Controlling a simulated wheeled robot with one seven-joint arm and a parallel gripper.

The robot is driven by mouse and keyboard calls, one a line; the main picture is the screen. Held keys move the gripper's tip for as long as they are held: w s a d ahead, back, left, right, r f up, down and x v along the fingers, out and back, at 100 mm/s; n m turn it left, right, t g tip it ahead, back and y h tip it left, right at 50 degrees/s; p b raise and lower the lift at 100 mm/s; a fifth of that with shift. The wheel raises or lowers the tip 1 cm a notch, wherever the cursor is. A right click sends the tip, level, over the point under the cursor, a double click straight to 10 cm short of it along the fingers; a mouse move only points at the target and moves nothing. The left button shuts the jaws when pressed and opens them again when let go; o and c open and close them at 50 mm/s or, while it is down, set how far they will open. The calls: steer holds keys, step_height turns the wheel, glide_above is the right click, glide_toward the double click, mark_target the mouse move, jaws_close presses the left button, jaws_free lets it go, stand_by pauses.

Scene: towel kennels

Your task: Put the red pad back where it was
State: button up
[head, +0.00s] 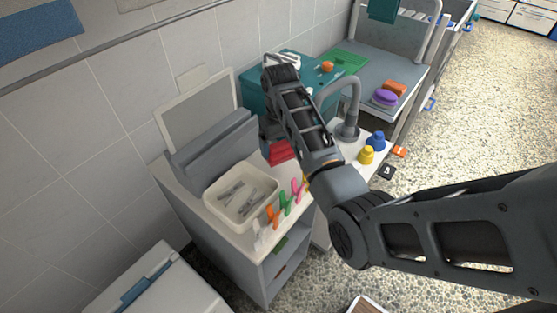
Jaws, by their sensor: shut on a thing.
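The red pad (279,152) shows just left of my forearm, over the white counter behind the cream tray. Part of it is hidden behind my arm. My gripper (270,137) points down above the pad and is shut on it. The fingertips are small and mostly hidden by the arm. I cannot tell whether the pad touches the surface below.
A cream tray (213,201) with metal tools stands at the counter's front left, beside several coloured clips (284,204). A teal box (252,95) and a grey tap (348,130) are behind. Blue (377,139) and yellow (366,155) bottles stand right of my arm.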

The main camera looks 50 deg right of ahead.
mark_target(280, 159)
steer(key=shift+f, duration=2.9)
steer(key=shift+f, duration=0.2)
steer(key=o, duration=0.7)
steer(key=shift+r, duration=0.1)
step_height(280, 159, up, 12)
steer(key=shift+r+b, duration=0.1)
steer(key=shift+b, duration=0.2)
